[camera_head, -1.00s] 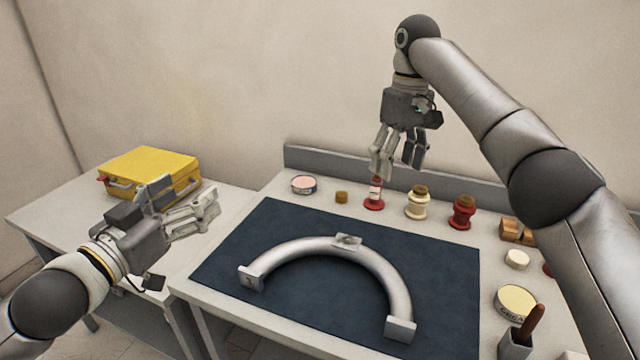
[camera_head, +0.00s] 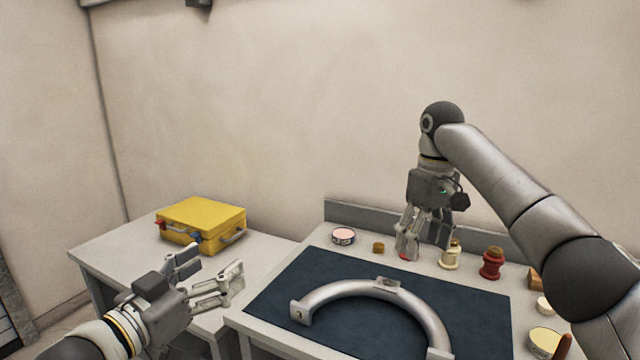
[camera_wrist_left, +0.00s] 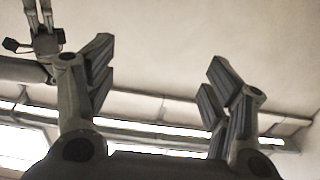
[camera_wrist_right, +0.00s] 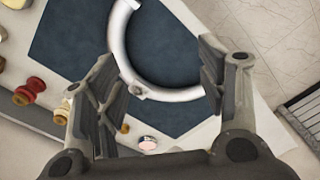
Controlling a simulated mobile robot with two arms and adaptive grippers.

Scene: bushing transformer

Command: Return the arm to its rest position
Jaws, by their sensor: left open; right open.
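My left gripper (camera_head: 212,277) is open and empty, to the left of the workbench and in front of the yellow case. Its spread fingers also show in the left wrist view (camera_wrist_left: 160,90), with the ceiling behind them. My right gripper (camera_head: 424,250) is open and points down at the back of the workbench. In the right wrist view its fingers (camera_wrist_right: 160,90) are spread with nothing held between them. In the head view it hides most of a red spool, of which only a bit shows below the fingers.
A silver half-ring (camera_head: 385,298) lies on the dark mat (camera_head: 290,285). A round tin (camera_head: 343,236), a small brown piece (camera_head: 378,248), a cream spool (camera_head: 450,258) and a red spool (camera_head: 491,264) line the back. A yellow case (camera_head: 203,222) sits on the left table (camera_head: 125,243).

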